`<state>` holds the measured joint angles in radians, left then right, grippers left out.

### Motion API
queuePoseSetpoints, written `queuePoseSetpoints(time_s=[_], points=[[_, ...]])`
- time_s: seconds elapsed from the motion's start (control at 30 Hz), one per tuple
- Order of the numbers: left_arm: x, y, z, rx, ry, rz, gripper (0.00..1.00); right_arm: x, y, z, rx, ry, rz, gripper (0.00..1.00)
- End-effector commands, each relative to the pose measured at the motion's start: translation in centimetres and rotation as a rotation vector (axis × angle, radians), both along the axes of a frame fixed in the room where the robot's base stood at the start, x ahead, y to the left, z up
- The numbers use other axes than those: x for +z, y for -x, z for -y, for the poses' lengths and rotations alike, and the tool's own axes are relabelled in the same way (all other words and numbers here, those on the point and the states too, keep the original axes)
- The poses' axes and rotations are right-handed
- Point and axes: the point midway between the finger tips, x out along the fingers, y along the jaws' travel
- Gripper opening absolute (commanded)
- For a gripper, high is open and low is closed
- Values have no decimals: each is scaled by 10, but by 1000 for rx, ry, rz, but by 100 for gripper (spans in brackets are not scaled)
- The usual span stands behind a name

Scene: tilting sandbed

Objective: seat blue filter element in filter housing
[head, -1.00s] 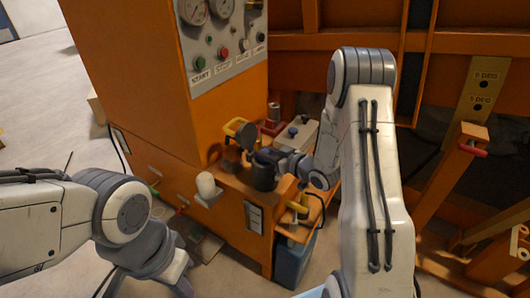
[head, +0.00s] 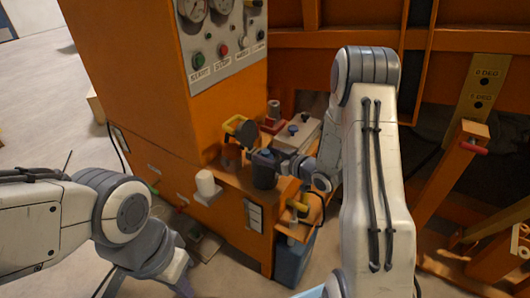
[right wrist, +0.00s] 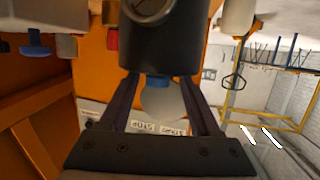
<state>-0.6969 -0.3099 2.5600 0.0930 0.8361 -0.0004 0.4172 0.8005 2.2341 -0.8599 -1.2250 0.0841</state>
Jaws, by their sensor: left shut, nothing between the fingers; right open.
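A dark cylindrical body (head: 264,171), which looks like the filter housing, stands upright on the orange ledge. In the right wrist view it fills the top middle as a black cylinder (right wrist: 160,45). A small blue part (right wrist: 157,80), possibly the blue filter element, shows at its end, with a pale rounded shape beyond; I cannot tell how deep it sits. My right gripper (right wrist: 158,92) is open, its fingers on either side of the blue part, with no clear grip. In the head view it is beside the cylinder, partly hidden. My left gripper (head: 180,285) is low at the bottom left, shut and empty.
A white cylinder (head: 205,184) stands on a small bracket left of the housing. A yellow-handled dark part (head: 242,130) is behind it. A grey box with a blue knob (head: 293,130) stands behind right. The orange cabinet (head: 140,90) rises at the left.

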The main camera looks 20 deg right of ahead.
Motion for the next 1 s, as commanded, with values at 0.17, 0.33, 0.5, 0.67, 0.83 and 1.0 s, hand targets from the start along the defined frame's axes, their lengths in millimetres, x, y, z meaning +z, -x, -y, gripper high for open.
queuePoseSetpoints(time_s=[0.17,0.33,0.5,0.67,0.83,1.0], points=[[4,0,0,0,0,0,0,11,31,17,-11,-1,0,63],[6,0,0,0,0,0,0,21,59,30,-13,-2,3,63],[8,0,0,0,0,0,0,26,77,37,-11,-1,6,63],[8,0,0,0,0,0,0,27,82,39,-8,-1,6,63],[8,0,0,0,0,0,0,27,82,39,-8,-1,6,63],[8,0,0,0,0,0,0,27,82,39,-8,-1,6,63]])
